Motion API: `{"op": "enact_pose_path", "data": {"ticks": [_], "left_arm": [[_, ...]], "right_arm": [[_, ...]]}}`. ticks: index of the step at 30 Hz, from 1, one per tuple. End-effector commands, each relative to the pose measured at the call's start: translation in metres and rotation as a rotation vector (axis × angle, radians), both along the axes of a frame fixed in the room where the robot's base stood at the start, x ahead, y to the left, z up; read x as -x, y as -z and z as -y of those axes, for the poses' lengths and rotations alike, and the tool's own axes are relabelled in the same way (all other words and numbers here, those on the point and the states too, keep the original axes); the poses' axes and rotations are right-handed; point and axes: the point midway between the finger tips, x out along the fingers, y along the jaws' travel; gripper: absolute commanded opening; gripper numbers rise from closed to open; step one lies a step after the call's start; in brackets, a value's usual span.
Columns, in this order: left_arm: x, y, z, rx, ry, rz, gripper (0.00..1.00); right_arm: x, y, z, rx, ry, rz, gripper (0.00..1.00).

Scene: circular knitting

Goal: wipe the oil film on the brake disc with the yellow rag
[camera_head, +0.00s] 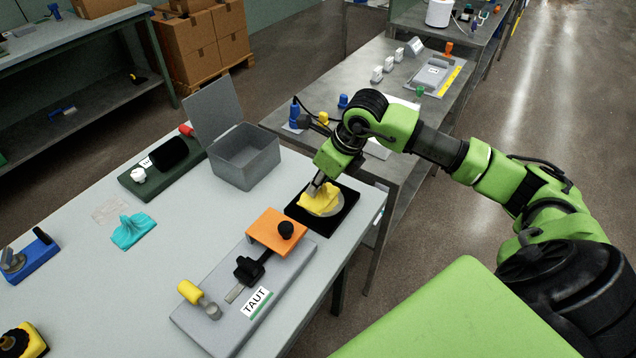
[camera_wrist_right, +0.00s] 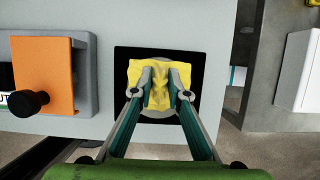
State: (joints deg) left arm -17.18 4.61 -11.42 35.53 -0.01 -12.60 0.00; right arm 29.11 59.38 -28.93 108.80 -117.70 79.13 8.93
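The yellow rag (camera_head: 319,200) lies on the round grey brake disc (camera_head: 345,207), which sits on a black square mat (camera_head: 299,211) near the table's right edge. My right gripper (camera_head: 316,186) points down onto the rag. In the right wrist view, the two fingers (camera_wrist_right: 161,80) press into the rag (camera_wrist_right: 158,106) with a bunched fold of cloth between them. The rag covers much of the disc, and only part of the disc's rim (camera_wrist_right: 187,125) shows. Any oil film is hidden or too faint to see. My left gripper is not in view.
An orange block (camera_head: 270,228) on a grey plate labelled TAUT (camera_head: 203,325) stands next to the mat. Behind is an open grey box (camera_head: 243,160). A teal cloth (camera_head: 131,232) lies to the left. The table's right edge is close to the mat.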

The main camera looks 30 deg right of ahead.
Motion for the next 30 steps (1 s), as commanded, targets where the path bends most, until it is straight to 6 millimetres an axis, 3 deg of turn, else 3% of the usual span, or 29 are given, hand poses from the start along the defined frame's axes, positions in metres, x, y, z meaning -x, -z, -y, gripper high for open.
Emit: {"op": "enact_pose_path", "data": {"ticks": [30], "left_arm": [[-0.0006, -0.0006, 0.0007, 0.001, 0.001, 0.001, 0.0]], "right_arm": [[0.0003, -0.0068, 0.0, 0.0, 0.0, -0.001, 0.15]]}}
